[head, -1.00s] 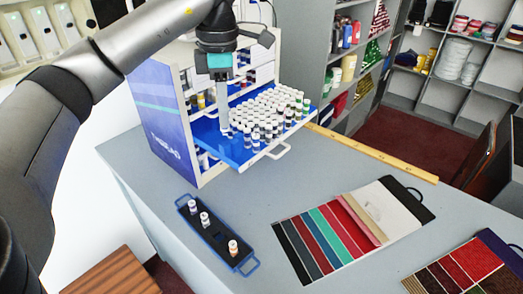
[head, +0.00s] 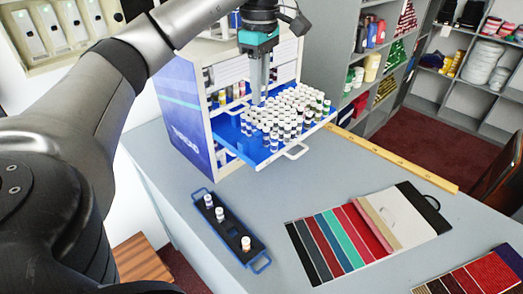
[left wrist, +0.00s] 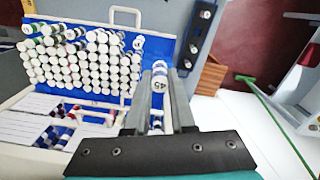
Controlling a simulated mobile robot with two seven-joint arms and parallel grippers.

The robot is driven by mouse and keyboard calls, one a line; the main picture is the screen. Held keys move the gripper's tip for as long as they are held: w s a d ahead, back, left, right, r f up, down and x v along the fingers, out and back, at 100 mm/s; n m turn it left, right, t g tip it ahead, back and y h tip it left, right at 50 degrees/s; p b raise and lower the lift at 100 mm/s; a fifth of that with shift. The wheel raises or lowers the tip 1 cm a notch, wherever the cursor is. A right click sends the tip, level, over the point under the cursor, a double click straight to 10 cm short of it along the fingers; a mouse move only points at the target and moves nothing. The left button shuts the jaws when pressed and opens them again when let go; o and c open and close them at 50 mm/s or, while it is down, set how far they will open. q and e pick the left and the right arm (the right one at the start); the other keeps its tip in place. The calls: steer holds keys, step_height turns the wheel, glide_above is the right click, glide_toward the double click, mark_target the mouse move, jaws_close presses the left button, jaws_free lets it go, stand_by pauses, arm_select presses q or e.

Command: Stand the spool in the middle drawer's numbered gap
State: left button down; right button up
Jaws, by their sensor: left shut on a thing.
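The middle drawer (head: 230,140) is pulled out of the white and blue cabinet (head: 178,115); its blue floor is bare at the left. White-capped spools (head: 290,108) stand in close rows in it and also show in the left wrist view (left wrist: 80,62). My left gripper (head: 259,98) points down over the drawer, beside the rows. In the left wrist view its fingers (left wrist: 160,100) are shut on a spool (left wrist: 160,82) whose white cap bears a number that looks like 45. The fingers hide this spool in the head view. I cannot tell whether it touches the drawer floor. My right gripper is not in view.
A dark blue tray (head: 232,228) with three spools stands on the grey counter (head: 270,195) in front of the cabinet. A striped swatch card (head: 340,240) lies to the right. A yellow ruler (head: 400,165) runs along the counter's back edge.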

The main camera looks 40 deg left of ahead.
arm_select(q)
step_height(320, 180, down, 15)
steer(key=shift+r, duration=0.2)
stand_by(0.3)
steer(key=shift+f, duration=0.15)
steer(key=c, duration=1)
jaws_free()
steer(key=shift+c, duration=0.2)
step_height(320, 180, up, 12)
steer(key=shift+r+b, duration=0.2)
steer(key=shift+b, duration=0.1)
